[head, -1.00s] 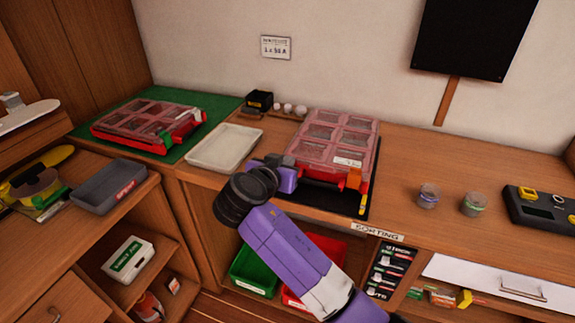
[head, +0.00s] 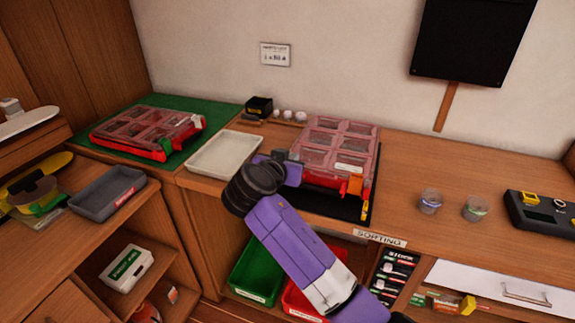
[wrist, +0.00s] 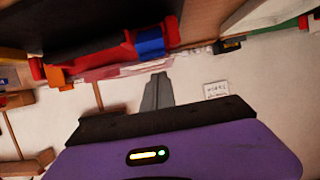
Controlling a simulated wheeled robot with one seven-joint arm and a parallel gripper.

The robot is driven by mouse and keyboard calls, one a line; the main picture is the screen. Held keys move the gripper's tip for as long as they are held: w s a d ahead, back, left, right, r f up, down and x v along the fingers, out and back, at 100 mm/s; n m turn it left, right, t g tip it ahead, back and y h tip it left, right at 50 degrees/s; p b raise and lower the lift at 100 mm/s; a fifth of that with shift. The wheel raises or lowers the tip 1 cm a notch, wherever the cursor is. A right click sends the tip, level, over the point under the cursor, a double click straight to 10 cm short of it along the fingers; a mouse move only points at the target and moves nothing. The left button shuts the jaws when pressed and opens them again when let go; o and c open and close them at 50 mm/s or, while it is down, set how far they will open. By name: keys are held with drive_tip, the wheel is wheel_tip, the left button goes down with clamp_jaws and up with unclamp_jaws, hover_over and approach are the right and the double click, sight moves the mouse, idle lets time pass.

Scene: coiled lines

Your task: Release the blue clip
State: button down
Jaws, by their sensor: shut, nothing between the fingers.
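A clear-lidded case with a red base (head: 325,150) sits on a dark mat on the bench. An orange clip (head: 355,186) is at its front right. The blue clip (wrist: 150,42) shows in the wrist view on the case's red edge; in the head view my arm and gripper hide it. My gripper (wrist: 157,90) is shut and empty, its grey fingertips just short of the blue clip in the picture. In the head view my gripper (head: 281,157) is at the case's front left. I cannot tell whether it touches the clip or whether the clip is latched.
A cream tray (head: 225,153) lies left of the case, and a second red case (head: 150,130) rests on a green mat beyond it. Two small jars (head: 430,201) (head: 475,208) and a dark device (head: 541,211) stand to the right. Green and red bins (head: 257,270) are below.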

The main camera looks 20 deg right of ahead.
drive_tip(key=shift+w+d+r+p, duration=0.15)
drive_tip(key=shift+w+d+r, duration=0.1)
drive_tip(key=shift+r, duration=0.3)
drive_tip(key=shift+w+d+r+p, duration=0.15)
drive_tip(key=shift+w+d+r, duration=0.05)
drive_tip(key=shift+r, duration=0.35)
drive_tip(key=shift+s+a+f+b, duration=0.2)
drive_tip(key=shift+s+a+b, duration=0.15)
drive_tip(key=shift+s+a, duration=0.5)
drive_tip(key=v, duration=0.7)
drive_tip(key=shift+s+a+b, duration=0.15)
drive_tip(key=shift+s+b, duration=0.2)
drive_tip(key=shift+s, duration=0.05)
